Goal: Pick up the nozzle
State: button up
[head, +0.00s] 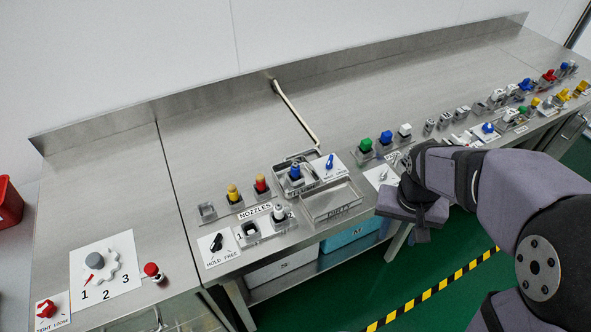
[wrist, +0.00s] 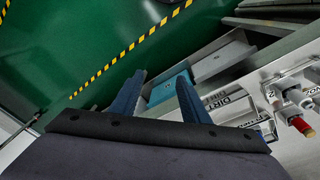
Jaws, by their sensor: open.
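A grey-white nozzle (head: 279,212) stands in the front holder, beside an empty holder (head: 250,230). The frames do not tell which nozzle is meant. My gripper (head: 404,234) is to the right of them, at the bench's front edge. In the wrist view its fingers (wrist: 162,77) are apart with nothing between them. The grey-white nozzle (wrist: 292,95) and the red nozzle (wrist: 301,125) show at the right there.
A metal dirt tray (head: 335,204) lies right of the nozzles, above blue bins (head: 350,232). Green, blue and white capped parts (head: 386,137) stand behind my gripper. A bent pipe (head: 295,110) rises at the back. A numbered dial (head: 96,262) is at left.

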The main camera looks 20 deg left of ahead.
jog(key=w+a+r+t+p, duration=0.1)
jog(key=w+a+r+t, duration=0.1)
jog(key=w+a, duration=0.95)
jog(key=t+p, duration=0.1)
jog(key=t, duration=0.1)
send_over(295, 165)
jog(key=s, duration=0.2)
jog(key=shift+w+a+f+g+y+p, duration=0.1)
jog(key=shift+w+f+g+y+p, duration=0.05)
jog(key=shift+f+p, duration=0.25)
jog(key=shift+w+a+f+g+y+p, duration=0.1)
jog(key=shift+f+g+y+p, duration=0.05)
jog(key=shift+f+p, duration=0.15)
jog(key=shift+w+d+f+p, duration=0.15)
jog(key=shift+f+p, duration=0.4)
jog(key=shift+p, duration=0.05)
jog(key=shift+p+x, duration=0.9)
jog(key=shift+x, duration=1.15)
grip_shut()
